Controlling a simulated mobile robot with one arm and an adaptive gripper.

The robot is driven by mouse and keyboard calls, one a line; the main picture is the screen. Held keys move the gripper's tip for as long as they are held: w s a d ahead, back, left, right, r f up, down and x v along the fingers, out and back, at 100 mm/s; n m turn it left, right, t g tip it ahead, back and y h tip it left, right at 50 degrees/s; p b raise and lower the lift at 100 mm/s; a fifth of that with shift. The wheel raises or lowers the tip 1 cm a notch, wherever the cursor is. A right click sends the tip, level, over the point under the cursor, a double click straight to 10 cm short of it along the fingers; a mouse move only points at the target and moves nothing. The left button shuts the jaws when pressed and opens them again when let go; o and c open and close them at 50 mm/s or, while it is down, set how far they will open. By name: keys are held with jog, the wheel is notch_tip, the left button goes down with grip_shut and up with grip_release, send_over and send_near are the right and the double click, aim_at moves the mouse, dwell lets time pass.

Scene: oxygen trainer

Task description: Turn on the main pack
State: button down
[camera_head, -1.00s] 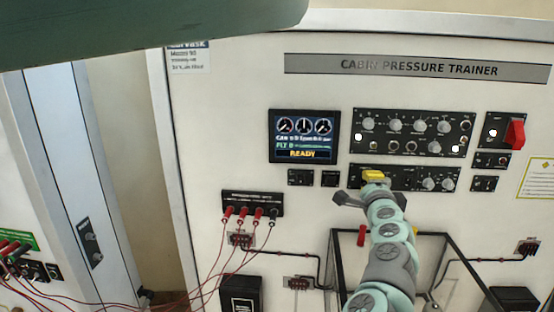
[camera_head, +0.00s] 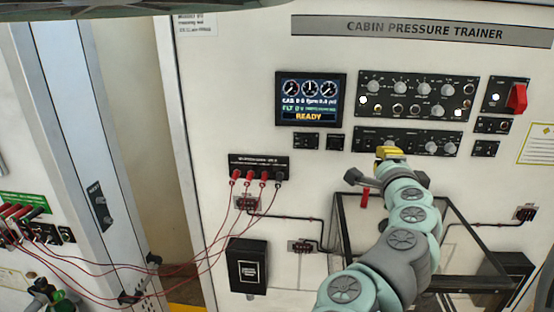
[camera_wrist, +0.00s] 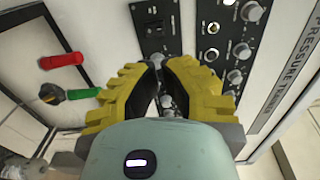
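The white cabin pressure trainer panel (camera_head: 230,110) carries black control plates. My gripper (camera_head: 390,153) has yellow fingers and is in front of the lower control plate (camera_head: 425,138), over its lower left part. In the wrist view my gripper (camera_wrist: 160,62) has its fingertips drawn together, with nothing seen held. Knobs show behind and between the fingers. Labels are too small to read, so I cannot tell which control is the main pack. The upper control plate (camera_head: 416,97) has several grey knobs and lit white spots. The display (camera_head: 310,99) reads READY.
A red switch cover (camera_head: 517,97) is at the upper right. Red cables hang from the jack plate (camera_head: 257,168). A dark-framed clear box (camera_head: 465,250) stands below my gripper. In the wrist view, red (camera_wrist: 61,60) and green (camera_wrist: 82,94) handles lie left of the fingers.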

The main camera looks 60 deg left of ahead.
jog(key=shift+b+v, duration=0.45)
jog(key=shift+v, duration=1.4)
